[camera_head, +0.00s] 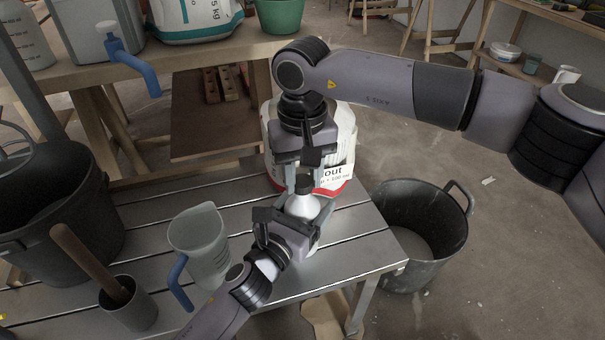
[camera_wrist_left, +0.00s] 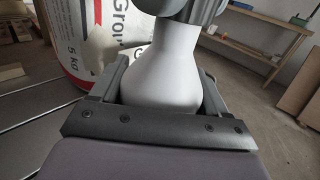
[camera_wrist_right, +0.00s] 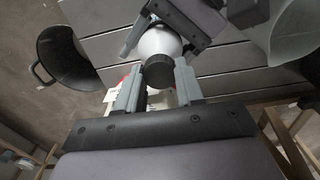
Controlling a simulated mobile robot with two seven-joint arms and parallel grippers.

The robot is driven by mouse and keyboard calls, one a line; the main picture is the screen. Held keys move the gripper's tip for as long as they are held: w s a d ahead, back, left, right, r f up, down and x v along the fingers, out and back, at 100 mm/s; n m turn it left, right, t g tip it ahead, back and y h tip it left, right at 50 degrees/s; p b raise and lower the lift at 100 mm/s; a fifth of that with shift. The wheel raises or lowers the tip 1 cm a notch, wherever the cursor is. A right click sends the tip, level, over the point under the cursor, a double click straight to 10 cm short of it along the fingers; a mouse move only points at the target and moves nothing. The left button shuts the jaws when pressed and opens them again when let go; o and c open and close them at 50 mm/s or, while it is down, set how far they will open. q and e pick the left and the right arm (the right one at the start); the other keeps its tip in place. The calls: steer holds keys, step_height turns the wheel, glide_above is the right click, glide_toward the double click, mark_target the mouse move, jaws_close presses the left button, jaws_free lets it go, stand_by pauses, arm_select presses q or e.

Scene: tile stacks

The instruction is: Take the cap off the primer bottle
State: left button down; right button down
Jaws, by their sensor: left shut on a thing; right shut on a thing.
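The white primer bottle (camera_head: 301,206) stands upright near the right end of the slatted metal table, its black cap (camera_head: 304,183) on top. My left gripper (camera_head: 297,217) is shut on the bottle's body, one finger on each side; the left wrist view shows the white bottle (camera_wrist_left: 165,75) between them. My right gripper (camera_head: 304,177) reaches down from above and is shut on the cap. In the right wrist view the dark cap (camera_wrist_right: 158,71) sits between its fingertips, against the white bottle. In the left wrist view the right gripper hides the cap.
A white and red grout bag (camera_head: 343,135) stands just behind the bottle. A clear jug (camera_head: 205,245) and a grey cup with a wooden handle (camera_head: 130,306) are to the left. A black bucket (camera_head: 425,225) is on the floor at right. The table's right edge (camera_head: 385,235) is close.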

mark_target(302, 181)
steer(key=shift+r, duration=1)
steer(key=shift+r, duration=2.05)
arm_select(q)
jaws_free()
